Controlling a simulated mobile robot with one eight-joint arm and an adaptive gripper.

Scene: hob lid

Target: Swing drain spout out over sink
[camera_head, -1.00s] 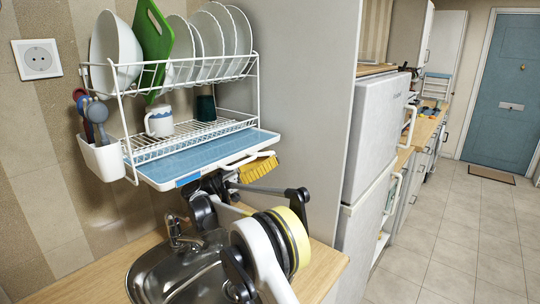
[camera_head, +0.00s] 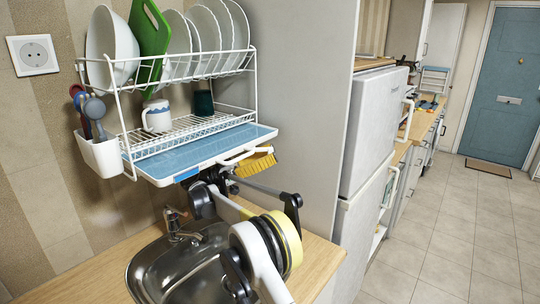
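The dish rack's drip tray (camera_head: 160,163) is a blue sheet with a white rim, above the sink (camera_head: 160,272). A white bar (camera_head: 240,157) lies along its right front edge, and a small blue piece (camera_head: 186,175) sits under its front rim. I cannot tell for sure which of these is the drain spout. My gripper (camera_head: 222,178) is dark and close below the tray's front edge, partly hidden by my own arm. I cannot tell whether its fingers touch anything or are apart.
A yellow-bristled brush (camera_head: 256,163) hangs right beside my gripper. The tap (camera_head: 173,221) stands behind the sink. The rack holds plates, a bowl, a green board (camera_head: 150,40) and a mug (camera_head: 157,117). A grey panel (camera_head: 290,100) closes off the right side.

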